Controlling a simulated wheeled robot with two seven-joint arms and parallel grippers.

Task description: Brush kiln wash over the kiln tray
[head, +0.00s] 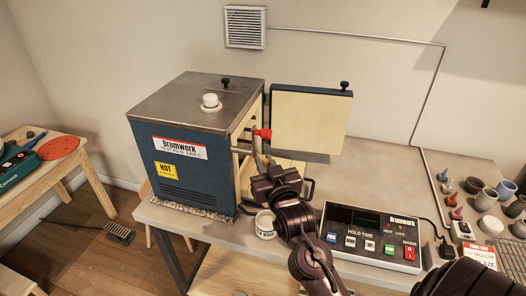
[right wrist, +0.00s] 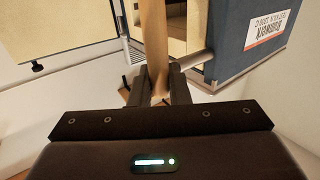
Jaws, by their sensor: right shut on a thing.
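My right gripper (head: 262,167) is at the open front of the blue kiln (head: 180,150). It is shut on a tan wooden handle (right wrist: 157,50), which looks like the brush's. In the right wrist view the handle runs up from between the fingers (right wrist: 152,92) toward the kiln opening. The brush's bristles are not visible. A small white labelled jar (head: 265,224), perhaps the kiln wash, stands on the table below the gripper. I cannot make out the kiln tray; the kiln's inside is mostly hidden. My left gripper is not in view.
The kiln door (head: 310,118) stands open to the right. A red knob (head: 263,134) is close to the gripper. The control box (head: 370,240) sits at the front of the grey table (head: 390,170). Cups (head: 486,198) and small tools are at right. A side table (head: 40,175) is at left.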

